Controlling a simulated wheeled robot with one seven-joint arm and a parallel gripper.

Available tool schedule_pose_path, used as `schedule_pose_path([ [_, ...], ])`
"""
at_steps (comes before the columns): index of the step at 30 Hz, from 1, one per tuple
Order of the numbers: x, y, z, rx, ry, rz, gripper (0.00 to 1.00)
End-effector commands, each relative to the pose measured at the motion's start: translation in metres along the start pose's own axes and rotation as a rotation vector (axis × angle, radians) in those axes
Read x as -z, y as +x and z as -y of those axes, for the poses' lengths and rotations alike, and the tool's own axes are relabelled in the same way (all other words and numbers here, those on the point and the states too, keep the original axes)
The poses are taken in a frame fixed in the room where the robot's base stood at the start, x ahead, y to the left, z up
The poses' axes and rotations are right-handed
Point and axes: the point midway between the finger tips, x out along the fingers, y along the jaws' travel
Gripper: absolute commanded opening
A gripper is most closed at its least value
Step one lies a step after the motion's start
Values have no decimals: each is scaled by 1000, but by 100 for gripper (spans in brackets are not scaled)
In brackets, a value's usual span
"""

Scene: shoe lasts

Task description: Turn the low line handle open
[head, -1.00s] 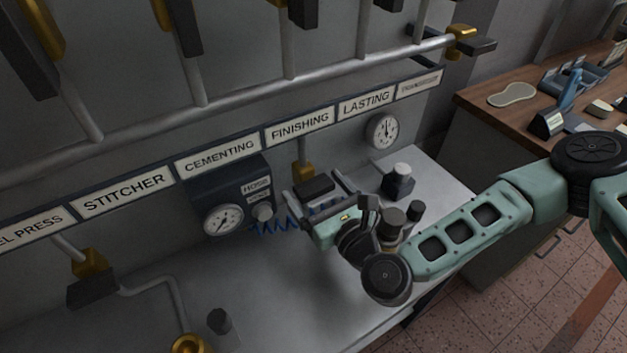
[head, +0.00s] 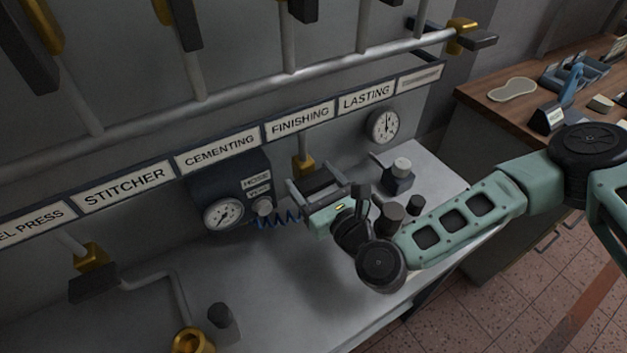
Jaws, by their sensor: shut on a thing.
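The low line handle (head: 318,179) is a dark block on a brass valve (head: 303,165), on a short pipe below the FINISHING label. My gripper (head: 316,181) reaches in from the right, low over the grey bench. Its two fingers lie on either side of the dark handle and are shut on it. The gripper body and wrist stand in front of the bench and hide part of it. The handle's exact angle is hard to tell behind the fingers.
A dark block with a light knob (head: 398,177) stands to the right. Another dark valve handle (head: 93,283) is far left. The bench (head: 270,290) front is mostly clear.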

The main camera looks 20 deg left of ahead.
Motion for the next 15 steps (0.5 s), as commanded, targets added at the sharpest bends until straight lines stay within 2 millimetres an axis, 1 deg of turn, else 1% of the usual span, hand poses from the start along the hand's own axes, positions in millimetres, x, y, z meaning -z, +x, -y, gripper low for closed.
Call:
schedule_pose_path([
  [8,1,0,0,-1,-168,1,45],
  [15,1,0,0,0,-392,2,45],
])
